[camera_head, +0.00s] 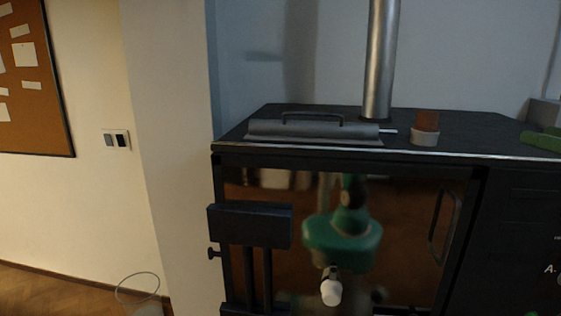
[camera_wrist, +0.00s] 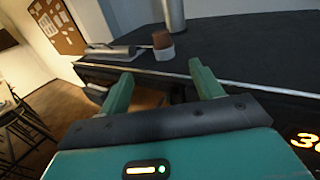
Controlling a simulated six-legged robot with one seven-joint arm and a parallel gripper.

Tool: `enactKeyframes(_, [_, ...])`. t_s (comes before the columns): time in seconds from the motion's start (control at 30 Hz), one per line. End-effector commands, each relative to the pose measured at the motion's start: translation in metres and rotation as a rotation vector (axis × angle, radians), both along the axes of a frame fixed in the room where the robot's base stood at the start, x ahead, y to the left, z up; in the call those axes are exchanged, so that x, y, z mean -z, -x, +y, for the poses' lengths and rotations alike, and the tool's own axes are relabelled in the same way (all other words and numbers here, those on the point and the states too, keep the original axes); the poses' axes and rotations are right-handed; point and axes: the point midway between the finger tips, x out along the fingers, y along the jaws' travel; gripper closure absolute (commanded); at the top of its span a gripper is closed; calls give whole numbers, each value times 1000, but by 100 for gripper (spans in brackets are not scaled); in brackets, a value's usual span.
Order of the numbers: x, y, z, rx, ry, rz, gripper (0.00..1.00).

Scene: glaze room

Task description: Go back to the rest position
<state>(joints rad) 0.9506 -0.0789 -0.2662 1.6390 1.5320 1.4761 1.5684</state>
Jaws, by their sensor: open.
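My gripper (camera_wrist: 160,72) is open in the wrist view. Its two green fingers stand apart with nothing between them, and they point across the dark top of the black cabinet. In the head view, a green finger-like part (camera_head: 541,140), probably my gripper's, shows at the right edge, by the cabinet top. A reddish-brown piece (camera_head: 426,120) sits in a pale round cup (camera_head: 424,138) on that top. The brown piece (camera_wrist: 161,39) and cup (camera_wrist: 164,53) also show beyond my fingers, apart from them. Most of my arm is out of view.
The black cabinet (camera_head: 340,163) has a glossy front with a green reflection. A grey plate with a handle (camera_head: 315,131) and a metal pipe (camera_head: 380,60) are on its top. A dark bracket (camera_head: 249,226) is at its front left. Floor (camera_head: 60,296) shows lower left.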

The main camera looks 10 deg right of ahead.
Motion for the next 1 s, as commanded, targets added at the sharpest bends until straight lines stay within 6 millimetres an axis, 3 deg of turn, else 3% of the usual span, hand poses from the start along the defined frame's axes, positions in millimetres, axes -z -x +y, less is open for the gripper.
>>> enactKeyframes(0.03, [1,-2,1,-3,-1,0,35])
enactKeyframes(0.37, [57,-39,82,-141,301,127,35])
enactKeyframes(0.57, [110,-47,153,-307,611,201,35])
enactKeyframes(0.67, [150,-41,203,-459,869,224,35])
enactKeyframes(0.8, [213,-15,268,-746,1331,192,35])
enactKeyframes(1.0, [288,35,321,-1192,2018,-21,35])
